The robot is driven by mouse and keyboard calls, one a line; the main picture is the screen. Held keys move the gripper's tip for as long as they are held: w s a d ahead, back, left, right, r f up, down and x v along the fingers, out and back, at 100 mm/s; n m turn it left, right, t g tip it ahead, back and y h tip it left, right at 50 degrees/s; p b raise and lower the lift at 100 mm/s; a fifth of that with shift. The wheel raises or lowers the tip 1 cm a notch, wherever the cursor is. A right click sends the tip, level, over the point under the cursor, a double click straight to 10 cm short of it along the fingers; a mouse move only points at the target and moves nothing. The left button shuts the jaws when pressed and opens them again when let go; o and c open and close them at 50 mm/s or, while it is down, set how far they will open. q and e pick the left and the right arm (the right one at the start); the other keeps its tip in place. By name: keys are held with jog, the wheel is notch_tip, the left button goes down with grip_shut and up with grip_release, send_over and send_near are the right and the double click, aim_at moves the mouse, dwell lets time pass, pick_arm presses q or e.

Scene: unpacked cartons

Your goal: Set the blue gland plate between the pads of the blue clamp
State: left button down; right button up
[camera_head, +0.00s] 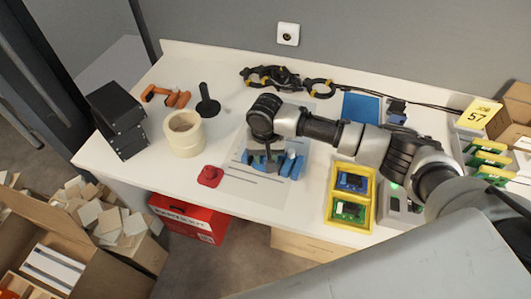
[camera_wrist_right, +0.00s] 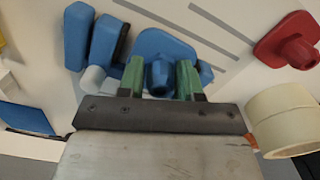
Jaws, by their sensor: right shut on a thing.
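The blue gland plate (camera_wrist_right: 165,45) is a flat plate with a round knob. My right gripper (camera_wrist_right: 158,78) is shut on its knob with green fingers; in the head view the gripper (camera_head: 267,160) points down over the white sheet. I cannot tell whether the plate touches the sheet. The blue clamp (camera_head: 291,166) is just right of the gripper in the head view; in the wrist view its two blue blocks (camera_wrist_right: 78,36) stand left of the plate, with a light grey cylinder below. The plate is beside the blocks, not between them. My left gripper is not in view.
A red gland plate (camera_head: 209,176) and a tape roll (camera_head: 184,134) lie to the left. Yellow trays with boards (camera_head: 350,190) stand to the right. Black cable coils (camera_head: 272,77) and a blue sheet (camera_head: 361,107) lie behind. A black box (camera_head: 118,119) stands at the far left.

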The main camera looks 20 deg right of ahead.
jog(key=shift+f, duration=1.15)
jog(key=o, duration=1)
jog(key=shift+o, duration=0.2)
jog(key=shift+r+p, duration=4.5)
jog(key=shift+p, duration=0.6)
